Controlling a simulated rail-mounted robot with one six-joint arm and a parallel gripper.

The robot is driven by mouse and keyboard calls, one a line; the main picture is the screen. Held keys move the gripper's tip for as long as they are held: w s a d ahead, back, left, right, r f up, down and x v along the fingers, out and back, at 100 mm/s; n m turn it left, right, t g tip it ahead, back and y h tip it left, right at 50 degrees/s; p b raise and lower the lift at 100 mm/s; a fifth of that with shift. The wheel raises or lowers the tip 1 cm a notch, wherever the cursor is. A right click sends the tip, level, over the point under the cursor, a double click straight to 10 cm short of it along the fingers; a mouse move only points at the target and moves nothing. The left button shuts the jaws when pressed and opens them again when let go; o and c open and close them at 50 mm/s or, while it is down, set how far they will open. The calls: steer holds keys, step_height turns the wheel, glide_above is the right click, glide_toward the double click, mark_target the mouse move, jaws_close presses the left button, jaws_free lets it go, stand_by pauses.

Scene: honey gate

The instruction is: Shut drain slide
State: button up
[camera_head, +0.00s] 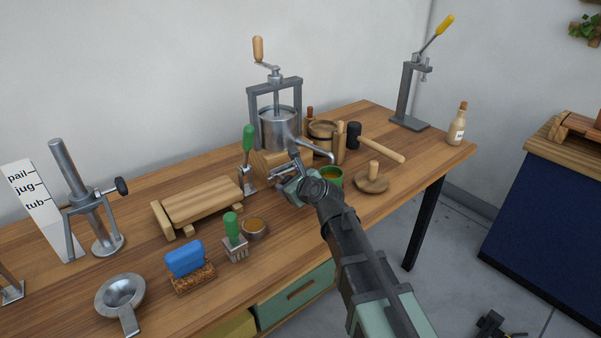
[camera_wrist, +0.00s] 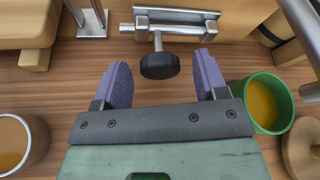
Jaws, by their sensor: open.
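The slide (camera_wrist: 172,24) is a grey metal bar in a track with a round black knob (camera_wrist: 160,66) on a short stem, at the top of the wrist view. I take it to be the drain slide; whether it stands open or shut I cannot tell. My gripper (camera_wrist: 160,60) is open, its two purple fingers on either side of the knob with gaps on both sides. In the head view my gripper (camera_head: 291,174) is at the front of the metal press (camera_head: 278,130), hiding most of the slide. A spout slopes from the press pot.
A green cup (camera_wrist: 283,119) of amber liquid stands just right of my gripper, close to the right finger. A metal bowl (camera_wrist: 37,140) of amber liquid is at left. A wooden stand (camera_head: 200,203), green-handled tool (camera_head: 249,150) and mallet (camera_head: 380,149) are nearby on the bench.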

steer(key=shift+p+v, duration=0.7)
steer(key=shift+v, duration=1.5)
steer(key=shift+s+d+r+p, duration=0.15)
steer(key=shift+d+r+p, duration=0.1)
steer(key=shift+p, duration=0.1)
steer(key=s+d+n+p, duration=0.1)
steer(key=n, duration=0.1)
steer(key=s+d+r+n+g+p, duration=0.1)
steer(key=d+p, duration=0.1)
steer(key=s+d+n+g+h+p, duration=0.1)
steer(key=d+n, duration=0.1)
steer(key=shift+s+d+r+n, duration=0.15)
steer(key=shift+r+n, duration=0.15)
steer(key=shift+r, duration=0.05)
steer(key=s+d+n, duration=0.1)
steer(key=s+d+f+n+g+h+p, duration=0.1)
steer(key=n, duration=0.1)
steer(key=s+d+n+g, duration=0.1)
steer(key=d, duration=0.1)
steer(key=shift+s+f+n, duration=0.3)
steer(key=shift+f, duration=0.05)
steer(key=s+d+f+n+g+h+b, duration=0.6)
steer(key=s+d+f+n+g, duration=0.2)
steer(key=s+d+f+n, duration=0.55)
step_height(320, 180, up, 18)
steer(key=a+n+p, duration=0.1)
steer(key=a+p, duration=0.1)
steer(key=p, duration=1.4)
steer(key=shift+r+t, duration=0.15)
steer(key=shift+t, duration=0.15)
